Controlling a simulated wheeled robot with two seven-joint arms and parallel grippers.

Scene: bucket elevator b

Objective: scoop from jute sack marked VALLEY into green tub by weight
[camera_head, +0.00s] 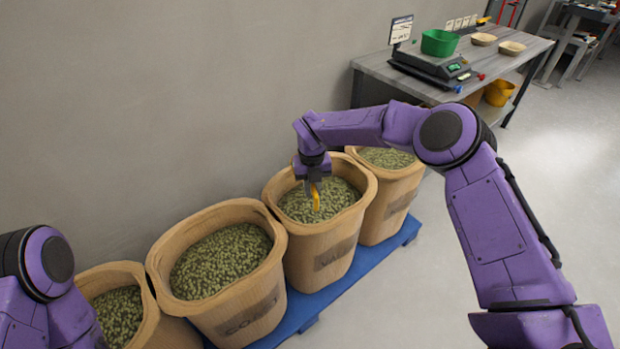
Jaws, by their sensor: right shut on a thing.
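The jute sack (335,270) that my right gripper is over has a dark label, hard to read, that seems to begin with "VA". It is open and filled with green pellets or beans. My right gripper (313,179) points down inside its mouth, shut on a yellow scoop (316,198). The scoop's lower end is at or just over the contents; I cannot tell whether it is loaded. The green tub (439,42) sits on a dark scale (433,68) on the table at the back. My left arm shows at the lower left, its gripper out of view.
Sacks of similar green contents stand on both sides, one marked like "CO..." (240,318), on a blue pallet (385,252). The grey table (497,66) holds two shallow bowls (511,48); a yellow bin (499,92) is beneath it. A wall runs behind the sacks.

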